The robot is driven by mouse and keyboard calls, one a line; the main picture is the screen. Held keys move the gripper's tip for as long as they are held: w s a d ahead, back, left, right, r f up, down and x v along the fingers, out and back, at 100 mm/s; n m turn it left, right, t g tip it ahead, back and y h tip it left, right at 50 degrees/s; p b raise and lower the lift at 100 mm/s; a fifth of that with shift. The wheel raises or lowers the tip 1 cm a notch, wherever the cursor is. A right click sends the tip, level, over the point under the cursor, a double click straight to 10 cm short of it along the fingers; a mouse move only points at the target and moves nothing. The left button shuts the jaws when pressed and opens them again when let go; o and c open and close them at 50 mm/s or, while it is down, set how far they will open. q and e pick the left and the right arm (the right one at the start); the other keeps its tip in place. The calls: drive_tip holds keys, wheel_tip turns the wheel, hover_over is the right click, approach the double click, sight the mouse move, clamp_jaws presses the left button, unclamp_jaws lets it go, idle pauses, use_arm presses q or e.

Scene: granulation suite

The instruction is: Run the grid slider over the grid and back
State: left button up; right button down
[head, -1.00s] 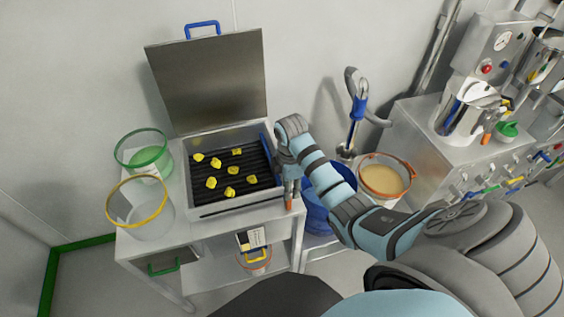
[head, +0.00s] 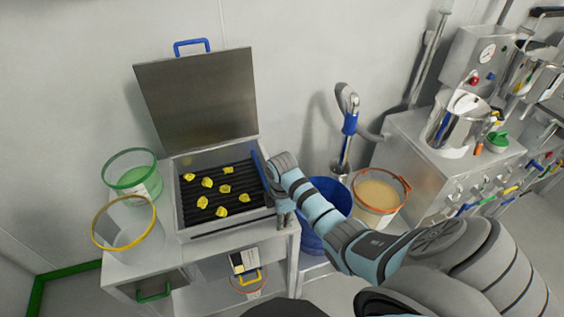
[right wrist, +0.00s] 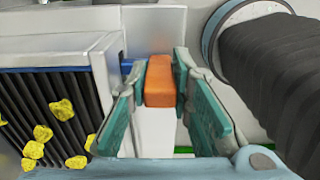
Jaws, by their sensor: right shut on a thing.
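The grid (head: 195,212) is a black slatted bed in an open steel box, with several yellow lumps lying on it. It also shows at the left of the right wrist view (right wrist: 25,95). The grid slider (head: 260,168) shows as a blue bar along the grid's right end. My right gripper (head: 286,217) is at the box's right side. In the right wrist view its teal fingers (right wrist: 163,95) are shut on an orange handle (right wrist: 159,82) just outside the box wall. The handle's join to the slider is hidden. My left gripper is out of view.
A steel lid (head: 200,100) stands raised behind the box. A blue bin (head: 325,240) and an orange-rimmed bucket (head: 405,190) stand right of the cart.

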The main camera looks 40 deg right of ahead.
drive_tip(key=shift+w+a, duration=0.8)
drive_tip(key=shift+a, duration=1.45)
drive_tip(key=shift+w+a, duration=0.75)
drive_tip(key=shift+a, duration=1.45)
drive_tip(key=shift+w+a, duration=0.8)
drive_tip(key=shift+a, duration=1.45)
drive_tip(key=w+a+b, duration=0.1)
drive_tip(key=a+b, duration=0.1)
drive_tip(key=a, duration=0.1)
drive_tip(key=w+a+b, duration=0.1)
drive_tip(key=a+b, duration=0.1)
drive_tip(key=a, duration=0.1)
drive_tip(key=w+a+b, duration=0.1)
drive_tip(key=a+b, duration=0.1)
drive_tip(key=a, duration=0.2)
drive_tip(key=shift+w+f+b, duration=0.2)
drive_tip(key=shift+w+b, duration=0.1)
drive_tip(key=shift+b, duration=0.05)
drive_tip(key=shift+w+a+r+b, duration=0.15)
drive_tip(key=shift+a+b, duration=0.2)
drive_tip(key=shift+a, duration=0.25)
drive_tip(key=shift+r, duration=0.1)
